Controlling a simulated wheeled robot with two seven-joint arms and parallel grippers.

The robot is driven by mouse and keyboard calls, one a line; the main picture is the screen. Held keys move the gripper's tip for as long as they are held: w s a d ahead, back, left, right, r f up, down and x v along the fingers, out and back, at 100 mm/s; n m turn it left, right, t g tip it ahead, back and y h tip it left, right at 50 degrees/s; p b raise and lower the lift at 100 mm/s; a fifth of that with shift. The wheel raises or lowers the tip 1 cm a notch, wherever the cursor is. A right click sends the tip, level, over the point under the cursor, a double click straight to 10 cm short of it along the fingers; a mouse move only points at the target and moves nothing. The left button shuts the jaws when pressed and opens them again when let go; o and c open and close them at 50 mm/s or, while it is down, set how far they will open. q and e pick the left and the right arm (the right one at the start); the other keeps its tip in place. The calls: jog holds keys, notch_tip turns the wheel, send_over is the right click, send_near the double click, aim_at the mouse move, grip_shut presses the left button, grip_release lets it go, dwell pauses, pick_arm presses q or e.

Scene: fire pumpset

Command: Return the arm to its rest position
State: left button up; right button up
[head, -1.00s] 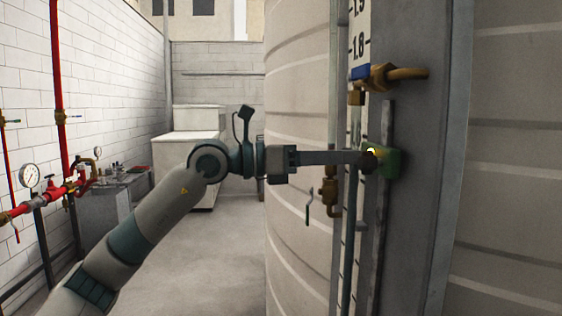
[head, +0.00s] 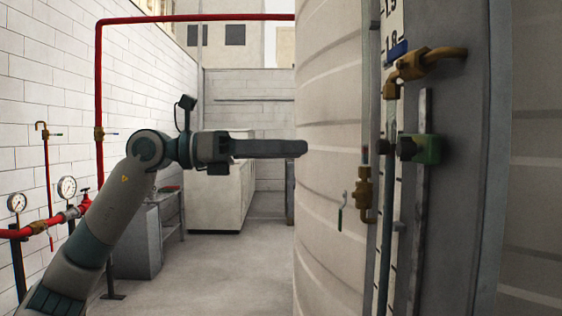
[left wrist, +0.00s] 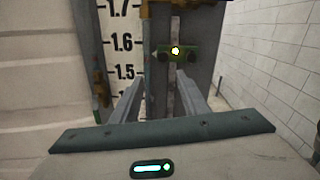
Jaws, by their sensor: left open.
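My left arm (head: 98,225) comes in from the lower left in the head view, bent at its joint. The green block (head: 427,149) on the grey post stands clear to the right of the fingertips. My right gripper is not in view.
The ribbed tank (head: 330,220) and grey post (head: 468,200) fill the right side. Brass valves (head: 363,195) and a brass pipe fitting (head: 412,70) stick out there. Red pipes and gauges (head: 67,187) line the left wall. Open floor (head: 215,275) lies between.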

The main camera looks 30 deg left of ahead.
pick_arm(q)
jog(key=shift+s+a, duration=0.15)
jog(key=shift+a, duration=0.1)
dwell(0.4)
